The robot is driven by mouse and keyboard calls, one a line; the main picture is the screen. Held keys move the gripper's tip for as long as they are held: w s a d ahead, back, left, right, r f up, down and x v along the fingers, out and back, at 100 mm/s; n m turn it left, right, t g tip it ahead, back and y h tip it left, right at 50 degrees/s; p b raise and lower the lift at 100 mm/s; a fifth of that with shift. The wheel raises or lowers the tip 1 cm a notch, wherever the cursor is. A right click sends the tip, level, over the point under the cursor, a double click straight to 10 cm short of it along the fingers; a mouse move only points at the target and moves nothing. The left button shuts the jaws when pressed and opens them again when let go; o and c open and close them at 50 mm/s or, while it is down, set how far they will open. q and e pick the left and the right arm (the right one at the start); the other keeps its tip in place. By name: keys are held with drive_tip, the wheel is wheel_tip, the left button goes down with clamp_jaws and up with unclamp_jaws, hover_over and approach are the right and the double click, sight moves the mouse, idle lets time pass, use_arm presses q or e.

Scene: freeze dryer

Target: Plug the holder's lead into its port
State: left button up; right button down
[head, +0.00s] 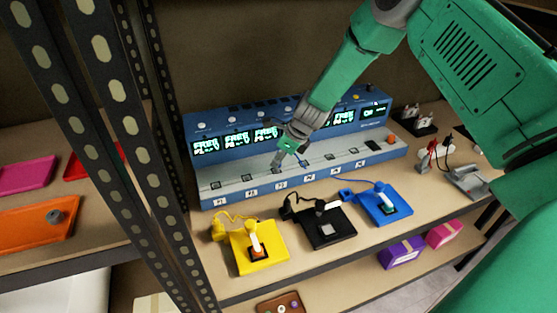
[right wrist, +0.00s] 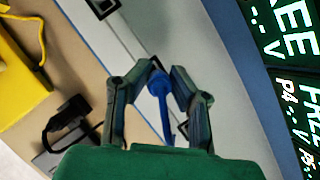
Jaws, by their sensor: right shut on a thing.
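My right gripper (head: 281,160) is low over the sloped port strip of the blue-and-grey console (head: 232,183), close to the port labelled P3. In the right wrist view its fingers (right wrist: 160,82) are shut on a blue plug (right wrist: 158,86), with a blue lead running back between them. A port slot lies close to the plug's tip; I cannot tell whether the plug is in it. The blue holder (head: 398,213) stands on the shelf at the right, with part of a blue lead (head: 347,192) at its left side. My left gripper is not in view.
A yellow holder (head: 273,262) and a black holder (head: 338,238), each with its lead, stand in front of the console. A metal clamp-like fixture (head: 468,182) is at the right. A slotted rack post (head: 165,175) stands at the left.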

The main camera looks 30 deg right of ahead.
drive_tip(key=shift+s+a+f, duration=0.15)
drive_tip(key=shift+a+f, duration=0.1)
drive_tip(key=shift+f, duration=0.1)
drive_tip(key=shift+f, duration=0.2)
drive_tip(key=shift+d+f+b, duration=0.15)
drive_tip(key=shift+f+b, duration=0.15)
drive_tip(key=shift+b, duration=0.05)
drive_tip(key=c, duration=1.4)
unclamp_jaws()
drive_tip(key=shift+o, duration=0.2)
drive_tip(key=shift+d, duration=0.1)
